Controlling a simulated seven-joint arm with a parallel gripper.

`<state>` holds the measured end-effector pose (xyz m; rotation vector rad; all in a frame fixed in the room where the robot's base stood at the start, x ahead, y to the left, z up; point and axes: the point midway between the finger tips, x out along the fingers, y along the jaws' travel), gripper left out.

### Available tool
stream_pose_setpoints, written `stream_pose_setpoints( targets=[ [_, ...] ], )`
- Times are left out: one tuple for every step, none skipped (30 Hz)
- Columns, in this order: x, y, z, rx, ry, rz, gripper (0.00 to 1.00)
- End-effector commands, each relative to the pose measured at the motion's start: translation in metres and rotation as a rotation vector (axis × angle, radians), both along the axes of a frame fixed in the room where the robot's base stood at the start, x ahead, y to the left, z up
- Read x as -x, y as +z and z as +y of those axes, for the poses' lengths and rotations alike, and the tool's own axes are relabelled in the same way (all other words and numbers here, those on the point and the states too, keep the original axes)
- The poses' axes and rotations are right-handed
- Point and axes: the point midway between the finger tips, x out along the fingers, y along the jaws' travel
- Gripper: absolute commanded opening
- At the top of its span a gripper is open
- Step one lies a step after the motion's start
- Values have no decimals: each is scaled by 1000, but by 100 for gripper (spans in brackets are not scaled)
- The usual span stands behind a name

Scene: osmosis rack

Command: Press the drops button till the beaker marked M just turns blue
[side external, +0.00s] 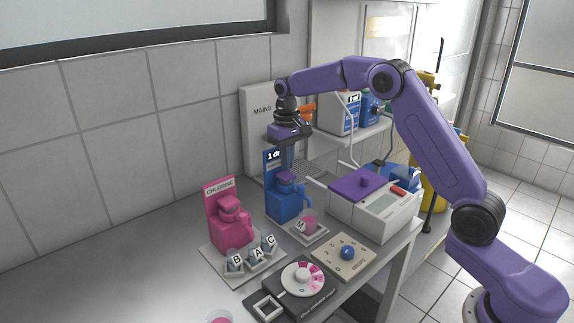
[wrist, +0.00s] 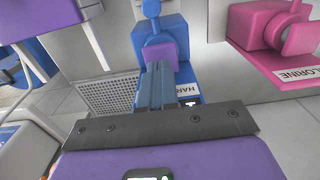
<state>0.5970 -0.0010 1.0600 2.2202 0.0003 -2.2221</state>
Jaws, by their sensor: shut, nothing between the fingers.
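The blue drops dispenser (side external: 284,205) stands by the wall, with a small display (side external: 273,156) reading "1 d…", partly covered. Its purple button (side external: 287,177) is on top, and also shows in the wrist view (wrist: 160,54). My gripper (side external: 287,165) is shut and empty, pointing down just above that button; I cannot tell whether it touches. In the wrist view its fingertips (wrist: 155,68) are in front of the button. The beaker marked M (side external: 308,223) holds pink liquid and sits on a small tray at the dispenser's foot. The wrist view does not show the beaker.
The pink CHLORINE dispenser (side external: 231,225) stands to the left, with beakers B, A and C (side external: 256,253) before it. A white machine with a purple lid (side external: 358,187) is to the right. A dial box (side external: 302,279) and a knob panel (side external: 344,255) lie in front.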

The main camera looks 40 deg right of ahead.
Motion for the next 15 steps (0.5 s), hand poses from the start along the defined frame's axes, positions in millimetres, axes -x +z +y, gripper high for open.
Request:
stream_pose_setpoints(
  targets=[
    [0,-6,-1,0,-1,1,0],
    [0,-8,-1,0,-1,1,0],
    [0,-11,-1,0,-1,1,0],
    [0,-13,0,0,-1,1,0],
    [0,-14,0,0,0,0,0],
    [0,-16,0,0,0,-1,0],
    [0,-16,0,0,0,-1,0],
    [0,-17,0,0,0,-1,0],
    [0,-17,0,0,0,-1,0],
    [0,-17,0,0,0,-1,0],
    [0,-17,0,0,0,-1,0],
    [0,-17,0,0,0,-1,0],
    [0,-17,0,0,0,-1,0],
    [0,-17,0,0,0,-1,0],
    [0,-17,0,0,0,-1,0]
  ],
)
